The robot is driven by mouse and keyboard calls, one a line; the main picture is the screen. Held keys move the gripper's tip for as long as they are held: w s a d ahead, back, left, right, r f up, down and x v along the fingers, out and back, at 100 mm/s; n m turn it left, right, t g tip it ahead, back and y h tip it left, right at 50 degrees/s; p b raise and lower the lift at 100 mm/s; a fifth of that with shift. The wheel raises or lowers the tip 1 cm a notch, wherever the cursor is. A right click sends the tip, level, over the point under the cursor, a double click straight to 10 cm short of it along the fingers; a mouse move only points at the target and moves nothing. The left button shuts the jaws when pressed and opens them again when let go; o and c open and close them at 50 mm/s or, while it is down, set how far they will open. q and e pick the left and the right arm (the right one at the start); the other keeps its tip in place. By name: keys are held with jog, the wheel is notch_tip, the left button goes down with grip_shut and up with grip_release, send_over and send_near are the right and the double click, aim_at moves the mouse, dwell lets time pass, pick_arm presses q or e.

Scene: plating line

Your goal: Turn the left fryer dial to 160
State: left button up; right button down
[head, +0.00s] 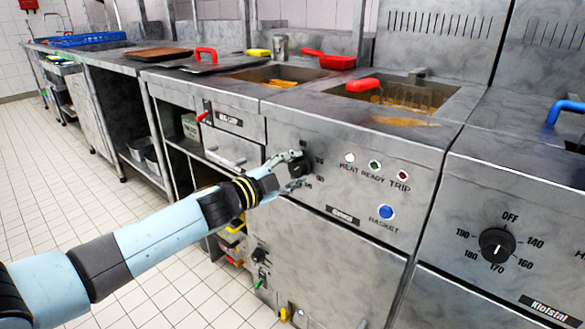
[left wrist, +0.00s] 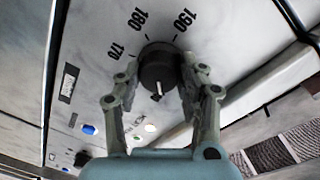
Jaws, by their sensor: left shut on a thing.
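The left fryer dial is a round black knob (left wrist: 157,70) on the steel front panel. In the left wrist view it sits between the two fingers of my left gripper (left wrist: 160,78), which is shut on it. A white mark shows on the knob; which number it points to I cannot tell. The numbers 170, 180 and 190 show around it; 160 is not readable. In the head view my left gripper (head: 296,170) reaches the panel from the left and partly covers the knob. My right gripper is not in view.
Right of the held dial are three indicator lamps (head: 375,165) and a blue basket button (head: 386,212). Another fryer dial (head: 497,244) sits on the right unit. Red-handled baskets (head: 362,85) rest above. Open tiled floor (head: 80,200) lies at left.

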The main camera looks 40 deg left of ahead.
pick_arm(q)
jog(key=m, duration=0.5)
jog(key=shift+f, duration=0.1)
jog(key=m+y+b, duration=0.1)
jog(key=m, duration=0.5)
jog(key=shift+d+b, duration=0.1)
jog(key=shift+b, duration=0.3)
jog(key=shift+s, duration=0.1)
jog(key=o, duration=1.2)
